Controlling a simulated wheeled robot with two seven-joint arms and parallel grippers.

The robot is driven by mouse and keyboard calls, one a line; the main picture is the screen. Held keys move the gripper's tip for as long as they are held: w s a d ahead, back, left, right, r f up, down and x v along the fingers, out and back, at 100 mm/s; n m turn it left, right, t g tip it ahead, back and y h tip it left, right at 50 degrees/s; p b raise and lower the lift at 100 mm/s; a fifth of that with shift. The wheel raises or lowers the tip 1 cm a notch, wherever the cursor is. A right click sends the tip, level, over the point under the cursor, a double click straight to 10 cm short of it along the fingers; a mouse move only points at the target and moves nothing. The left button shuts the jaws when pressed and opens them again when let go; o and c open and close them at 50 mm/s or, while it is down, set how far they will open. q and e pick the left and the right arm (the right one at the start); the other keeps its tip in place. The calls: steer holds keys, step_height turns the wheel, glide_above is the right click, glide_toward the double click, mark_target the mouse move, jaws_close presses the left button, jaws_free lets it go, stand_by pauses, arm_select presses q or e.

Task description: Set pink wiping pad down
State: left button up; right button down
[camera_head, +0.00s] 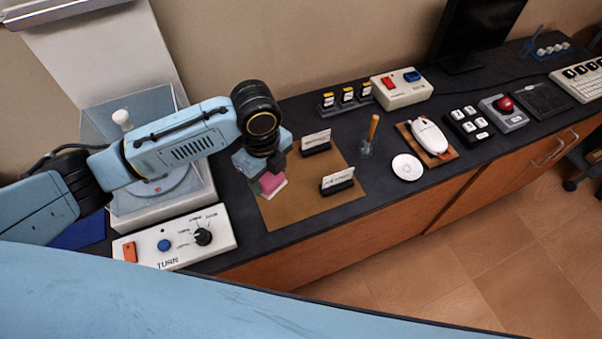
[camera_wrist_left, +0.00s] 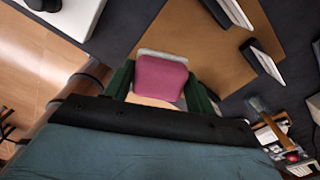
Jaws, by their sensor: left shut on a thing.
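The pink wiping pad (camera_head: 270,183) has a pink top and a pale layer along one edge. My left gripper (camera_head: 265,172) is shut on it over the left part of a brown mat (camera_head: 293,208). The left wrist view shows the pad (camera_wrist_left: 161,78) between the two dark green fingers (camera_wrist_left: 160,88), with the mat (camera_wrist_left: 190,28) beyond it. I cannot tell whether the pad's underside touches the mat. My right gripper is not in either view.
Two card holders (camera_head: 316,143) (camera_head: 338,181) stand on the mat's right side. Left of the mat is a white device with a clear cover (camera_head: 100,125). A control panel (camera_head: 175,240) with a knob lies in front. A white disc (camera_head: 407,167) and a computer mouse (camera_head: 428,135) lie further right.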

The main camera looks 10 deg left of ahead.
mark_target(281, 176)
arm_select(q)
steer(key=m, duration=0.3)
steer(key=d+m, duration=0.1)
steer(key=m, duration=0.1)
steer(key=shift+w+r, duration=0.1)
steer(key=shift+r, duration=0.25)
steer(key=shift+d+r+m, duration=0.15)
steer(key=shift+d+m, duration=0.15)
steer(key=shift+m, duration=0.9)
steer(key=m, duration=0.3)
steer(key=shift+w+d+r+m+p, duration=0.1)
steer(key=shift+d+r+m+p, duration=0.1)
steer(key=shift+d+m+p, duration=0.15)
steer(key=m, duration=0.3)
steer(key=shift+d, duration=0.25)
step_height(281, 176, down, 10)
steer(key=shift+r+b, duration=0.1)
steer(key=shift+b, duration=0.3)
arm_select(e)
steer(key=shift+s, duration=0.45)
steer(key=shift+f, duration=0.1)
arm_select(q)
steer(key=o, duration=0.9)
